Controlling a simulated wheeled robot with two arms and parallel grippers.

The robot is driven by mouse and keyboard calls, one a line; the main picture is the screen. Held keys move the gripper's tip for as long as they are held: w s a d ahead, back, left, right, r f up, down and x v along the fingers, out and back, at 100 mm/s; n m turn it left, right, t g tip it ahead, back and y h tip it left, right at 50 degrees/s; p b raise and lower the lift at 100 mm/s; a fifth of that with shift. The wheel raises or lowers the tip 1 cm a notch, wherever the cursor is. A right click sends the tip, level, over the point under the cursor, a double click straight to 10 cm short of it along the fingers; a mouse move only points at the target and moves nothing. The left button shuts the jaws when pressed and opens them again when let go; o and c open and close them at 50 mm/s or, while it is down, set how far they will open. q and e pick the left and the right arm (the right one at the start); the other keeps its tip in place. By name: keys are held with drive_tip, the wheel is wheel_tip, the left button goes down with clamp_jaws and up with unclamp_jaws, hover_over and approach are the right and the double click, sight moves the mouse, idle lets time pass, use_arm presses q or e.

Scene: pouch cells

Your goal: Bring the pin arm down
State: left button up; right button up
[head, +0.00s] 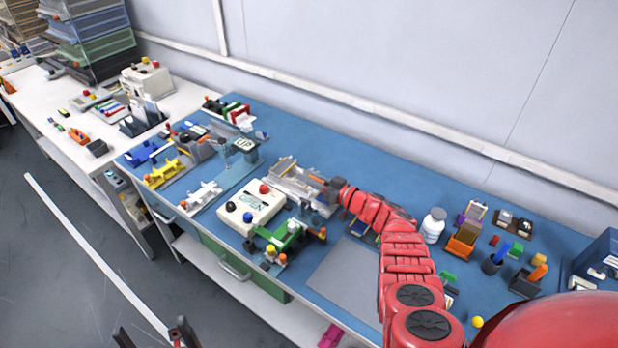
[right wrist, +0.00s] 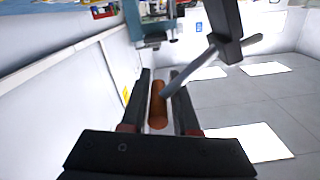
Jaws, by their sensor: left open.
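My right arm reaches in from the right in the head view, and its gripper (head: 332,190) is at the right end of a pale grey fixture (head: 292,180) on the blue bench. In the right wrist view an orange-brown cylindrical handle (right wrist: 158,105) lies between the two dark fingers of this gripper (right wrist: 161,85). Whether the fingers press on it is not clear. A grey rod with a dark block (right wrist: 225,30) crosses close to the right finger. I cannot tell which part is the pin arm. My left gripper (head: 154,337) is open and empty over the floor at the bottom left.
A cream box with coloured buttons (head: 252,207) and a green clamp fixture (head: 287,236) stand in front of the pale fixture. A grey mat (head: 345,275) lies bare nearby. A white bottle (head: 432,226) stands right of my right arm.

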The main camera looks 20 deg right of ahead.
clamp_jaws()
drive_tip(key=shift+d, duration=0.15)
idle(0.9)
